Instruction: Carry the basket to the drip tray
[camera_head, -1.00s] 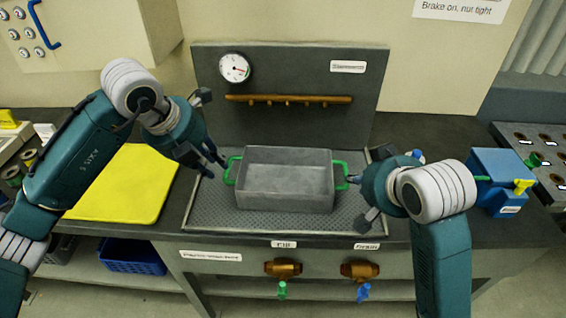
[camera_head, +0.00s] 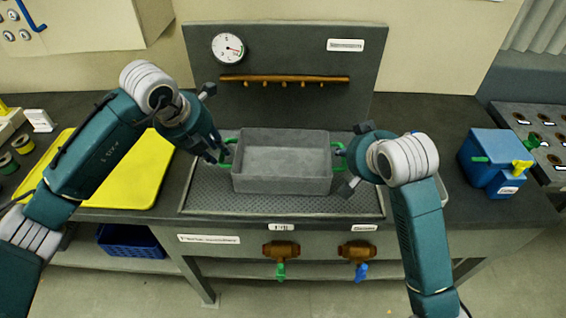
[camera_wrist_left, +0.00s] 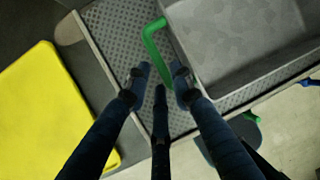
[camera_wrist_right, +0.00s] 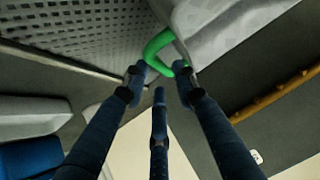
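The grey basket (camera_head: 281,161) has a green handle at each end. It sits upright on the perforated drip tray (camera_head: 210,192), with bare tray showing in front and at both sides. My left gripper (camera_head: 221,153) is at the left handle (camera_head: 228,152). In the left wrist view its fingers (camera_wrist_left: 161,78) are spread, with the handle (camera_wrist_left: 155,42) reaching in between their tips. My right gripper (camera_head: 346,169) is at the right handle (camera_head: 337,147). In the right wrist view its fingers (camera_wrist_right: 163,78) are parted around the handle (camera_wrist_right: 160,44). Contact is unclear.
Behind the tray stands a grey panel with a gauge (camera_head: 228,47) and a copper pipe (camera_head: 285,79). A yellow board (camera_head: 130,180) lies to the left, a blue box (camera_head: 490,160) to the right. Brown valves (camera_head: 281,250) are below the front edge. The dark counter beside the blue box is clear.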

